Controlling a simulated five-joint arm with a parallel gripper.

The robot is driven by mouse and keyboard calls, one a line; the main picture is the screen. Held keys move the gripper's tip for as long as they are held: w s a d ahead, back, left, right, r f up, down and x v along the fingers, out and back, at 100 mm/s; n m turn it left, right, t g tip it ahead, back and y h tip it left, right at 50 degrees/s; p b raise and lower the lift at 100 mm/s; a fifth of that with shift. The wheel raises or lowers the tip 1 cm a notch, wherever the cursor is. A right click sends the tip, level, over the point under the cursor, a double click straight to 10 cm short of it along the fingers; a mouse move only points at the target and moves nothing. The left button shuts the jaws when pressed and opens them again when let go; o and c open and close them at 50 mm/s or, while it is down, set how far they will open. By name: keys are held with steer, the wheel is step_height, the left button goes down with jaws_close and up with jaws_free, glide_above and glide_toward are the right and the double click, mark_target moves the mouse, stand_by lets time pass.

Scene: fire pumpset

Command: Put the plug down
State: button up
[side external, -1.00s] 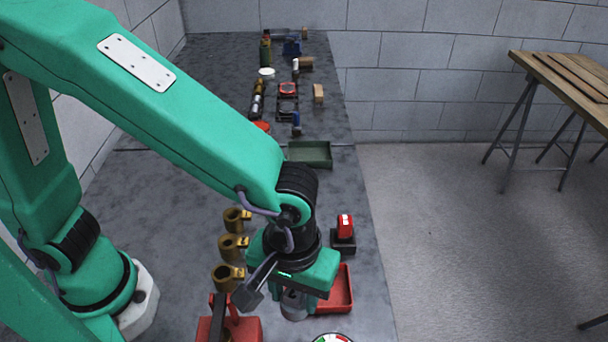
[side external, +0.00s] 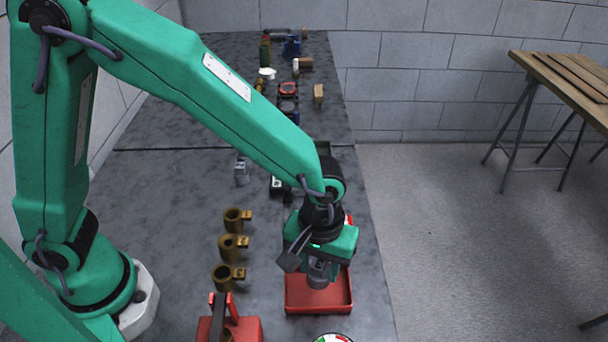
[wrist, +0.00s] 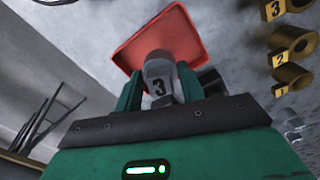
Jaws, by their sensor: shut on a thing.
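The plug (wrist: 160,82) is a grey piece with a dark number 3 on its side, seen close in the wrist view. My gripper (wrist: 157,92) is shut on it, one green finger on each side. In the side external view, the grey plug (side external: 320,274) hangs below my gripper (side external: 318,260), over the far part of a shallow red tray (side external: 318,306). The tray also shows behind the plug in the wrist view (wrist: 182,35). I cannot tell whether the plug touches the tray floor.
Three brass holders (side external: 233,247) with tabs stand in a row left of the tray. A red object with a dark handle (side external: 228,328) and a partly cut-off round gauge (side external: 332,338) are at the near edge. A grey block (side external: 241,173) stands farther back. Clear bench lies left of the holders.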

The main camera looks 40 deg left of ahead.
mark_target(318, 277)
steer(key=shift+f, duration=1.85)
steer(key=shift+f, duration=0.15)
steer(key=o, duration=1.2)
step_height(318, 277, up, 12)
steer(key=shift+r, duration=0.15)
